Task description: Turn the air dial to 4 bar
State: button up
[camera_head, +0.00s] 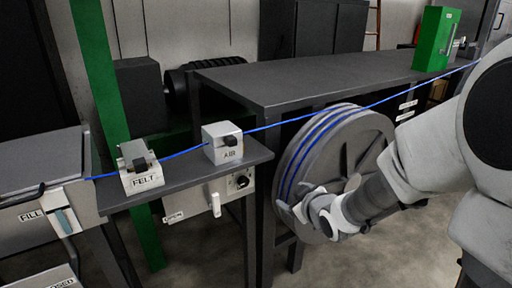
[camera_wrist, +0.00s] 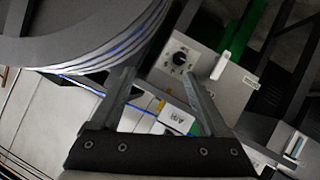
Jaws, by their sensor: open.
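The air dial is a black knob (camera_head: 241,182) on a pale panel (camera_head: 200,200) hung under the small grey shelf. In the wrist view the dial (camera_wrist: 180,59) shows as a black knob ringed by marks, just beyond and between my fingertips. Its setting is too small to read. My gripper (camera_wrist: 158,76) is open, with nothing between its fingers. In the head view my arm reaches in from the right, its hand end in front of the cable reel, to the right of the dial and apart from it.
A white lever (camera_head: 215,204) sticks out beside the dial. The AIR block (camera_head: 222,150) and FELT block (camera_head: 139,176) stand on the shelf (camera_head: 190,178), with the blue cable (camera_head: 185,154) through them. The large reel (camera_head: 345,140) is close to my arm. A dark table (camera_head: 310,80) stands behind.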

jog(key=w+a+f+t+y+b, duration=0.2)
jog(key=a+f+y+b, duration=0.25)
jog(key=f, duration=0.55)
jog(key=m+t+y+b, duration=0.1)
jog(key=t+b, duration=0.1)
jog(key=b, duration=0.3)
send_near(245, 184)
jog(key=x, duration=0.8)
jog(key=shift+w+a+r, duration=0.15)
jog(key=shift+w+a, duration=0.1)
grip_shut()
